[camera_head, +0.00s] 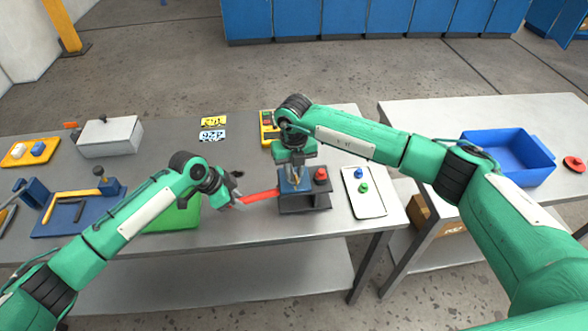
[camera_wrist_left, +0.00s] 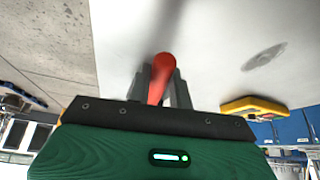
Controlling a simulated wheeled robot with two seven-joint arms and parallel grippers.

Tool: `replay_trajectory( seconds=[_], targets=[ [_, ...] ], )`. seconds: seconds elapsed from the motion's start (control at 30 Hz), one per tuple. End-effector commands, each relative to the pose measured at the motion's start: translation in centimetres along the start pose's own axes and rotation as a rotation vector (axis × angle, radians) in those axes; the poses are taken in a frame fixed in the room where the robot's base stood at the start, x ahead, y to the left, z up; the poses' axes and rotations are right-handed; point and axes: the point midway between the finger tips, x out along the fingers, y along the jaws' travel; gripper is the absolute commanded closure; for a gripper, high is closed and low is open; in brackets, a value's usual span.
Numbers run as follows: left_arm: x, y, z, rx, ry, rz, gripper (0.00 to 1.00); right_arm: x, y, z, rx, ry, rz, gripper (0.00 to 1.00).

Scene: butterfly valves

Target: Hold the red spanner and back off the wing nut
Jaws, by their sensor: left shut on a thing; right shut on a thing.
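My left gripper (camera_head: 236,201) is shut on the red spanner (camera_head: 262,195). The spanner reaches right to the grey stand (camera_head: 303,205); I cannot tell whether its far end grips anything there. In the left wrist view the spanner (camera_wrist_left: 162,72) runs away from between the two fingers. My right gripper (camera_head: 297,184) points down over the blue block on the left of the stand. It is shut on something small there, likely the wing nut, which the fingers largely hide.
A red knob (camera_head: 321,174) stands on the stand's right side, close to my right gripper. A white tray (camera_head: 363,193) with a blue and a green piece lies to the right. A blue bin (camera_head: 508,157) stands on the right table.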

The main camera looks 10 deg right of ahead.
Motion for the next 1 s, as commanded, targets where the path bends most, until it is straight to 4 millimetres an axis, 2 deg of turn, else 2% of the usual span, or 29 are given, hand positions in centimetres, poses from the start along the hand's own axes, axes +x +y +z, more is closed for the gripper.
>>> replay_trajectory(
  seconds=[1.0],
  targets=[
    [0.00,0.02,-0.06,0.001,0.001,0.000,1.00,0.06,-0.09,0.05,-0.950,0.000,0.000,1.00]
  ],
)
